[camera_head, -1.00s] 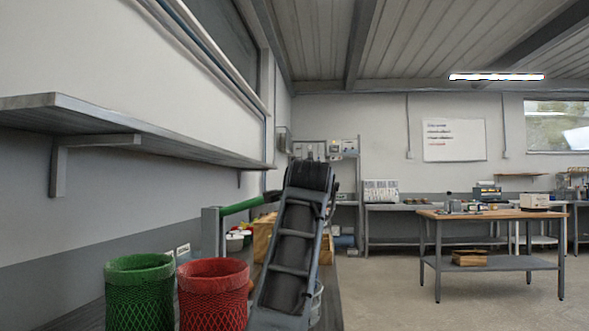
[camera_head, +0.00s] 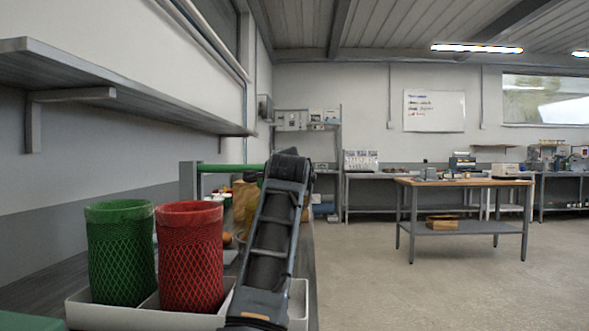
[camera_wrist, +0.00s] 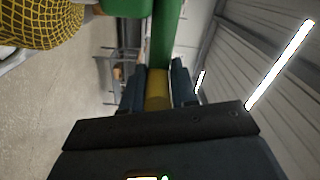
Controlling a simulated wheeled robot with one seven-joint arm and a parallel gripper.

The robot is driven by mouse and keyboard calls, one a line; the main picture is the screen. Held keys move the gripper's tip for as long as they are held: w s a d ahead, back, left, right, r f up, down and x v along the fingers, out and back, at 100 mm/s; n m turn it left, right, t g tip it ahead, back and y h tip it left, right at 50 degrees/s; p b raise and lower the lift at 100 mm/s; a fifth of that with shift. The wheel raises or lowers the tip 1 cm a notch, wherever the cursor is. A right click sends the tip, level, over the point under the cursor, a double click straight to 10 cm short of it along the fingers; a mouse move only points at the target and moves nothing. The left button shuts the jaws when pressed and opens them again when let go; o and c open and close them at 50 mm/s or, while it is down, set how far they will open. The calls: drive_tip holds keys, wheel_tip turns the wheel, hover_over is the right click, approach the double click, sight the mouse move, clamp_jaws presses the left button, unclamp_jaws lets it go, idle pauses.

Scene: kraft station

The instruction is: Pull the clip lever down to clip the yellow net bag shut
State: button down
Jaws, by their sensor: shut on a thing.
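The clip lever (camera_head: 232,168) is a green bar reaching right from a grey post, about level in the head view. In the wrist view the green bar (camera_wrist: 165,38) runs down to a yellow grip (camera_wrist: 157,90) between my two fingers. My gripper (camera_wrist: 160,78) is shut on that yellow grip. The yellow net bag (camera_wrist: 40,22) fills the upper left of the wrist view, beside a green block (camera_wrist: 125,8). In the head view the bag (camera_head: 245,203) shows only partly behind my arm. The clip's closing part cannot be made out.
A green mesh basket (camera_head: 121,255) and a red mesh basket (camera_head: 189,260) stand in a pale tray (camera_head: 140,316) on the bench, left of my arm. A shelf (camera_head: 110,85) overhangs from the left wall. Open floor (camera_head: 380,290) lies to the right, before a wooden-topped table (camera_head: 465,182).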

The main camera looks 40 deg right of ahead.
drive_tip(key=shift+w+f, duration=0.1)
drive_tip(key=shift+f, duration=0.55)
drive_tip(key=c, duration=1)
unclamp_jaws()
drive_tip(key=shift+a, duration=0.1)
drive_tip(key=shift+o, duration=0.3)
drive_tip(key=shift+r, duration=0.1)
drive_tip(key=shift+r, duration=0.2)
drive_tip(key=v, duration=0.7)
drive_tip(key=shift+s+a, duration=0.25)
drive_tip(key=shift+s, duration=0.05)
drive_tip(key=shift+s, duration=0.1)
